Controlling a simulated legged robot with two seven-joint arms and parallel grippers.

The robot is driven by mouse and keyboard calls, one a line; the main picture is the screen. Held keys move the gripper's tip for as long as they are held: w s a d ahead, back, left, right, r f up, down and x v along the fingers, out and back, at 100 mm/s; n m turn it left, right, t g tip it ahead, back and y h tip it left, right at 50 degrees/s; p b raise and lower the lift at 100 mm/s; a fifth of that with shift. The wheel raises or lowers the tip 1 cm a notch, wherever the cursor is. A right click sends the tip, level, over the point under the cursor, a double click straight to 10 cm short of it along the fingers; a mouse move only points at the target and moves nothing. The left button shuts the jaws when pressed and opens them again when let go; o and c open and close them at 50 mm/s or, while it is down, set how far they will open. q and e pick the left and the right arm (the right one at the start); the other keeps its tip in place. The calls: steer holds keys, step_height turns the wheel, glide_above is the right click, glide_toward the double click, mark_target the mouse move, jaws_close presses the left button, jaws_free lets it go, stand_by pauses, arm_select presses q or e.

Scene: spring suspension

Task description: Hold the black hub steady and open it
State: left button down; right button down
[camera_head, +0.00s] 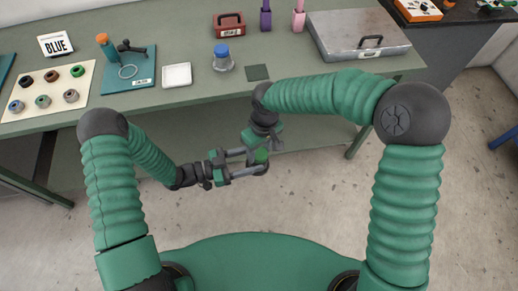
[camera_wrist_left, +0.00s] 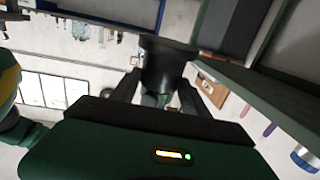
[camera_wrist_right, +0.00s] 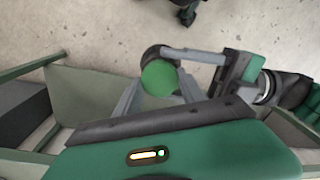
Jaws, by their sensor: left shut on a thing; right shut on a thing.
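The black hub is held between both my grippers, in the air in front of the table. In the left wrist view it is a dark cylinder (camera_wrist_left: 168,62) between the fingers of my left gripper (camera_wrist_left: 162,88). In the right wrist view its dark rim (camera_wrist_right: 153,55) surrounds a round green face (camera_wrist_right: 160,78), with the fingers of my right gripper (camera_wrist_right: 160,92) on either side. In the head view, my left gripper (camera_head: 256,162) reaches in from the left and my right gripper (camera_head: 260,148) from above. Both are shut on the hub, which they partly hide.
The green table (camera_head: 200,115) lies beyond my arms. On it are a blue-capped jar (camera_head: 222,58), a white tray (camera_head: 177,75), a teal board (camera_head: 122,86), a mat of coloured rings (camera_head: 80,99), a red box (camera_head: 229,24) and a metal case (camera_head: 370,45). Floor is free below the hub.

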steer(key=shift+r, duration=0.2)
stand_by(0.4)
steer(key=shift+r, duration=0.95)
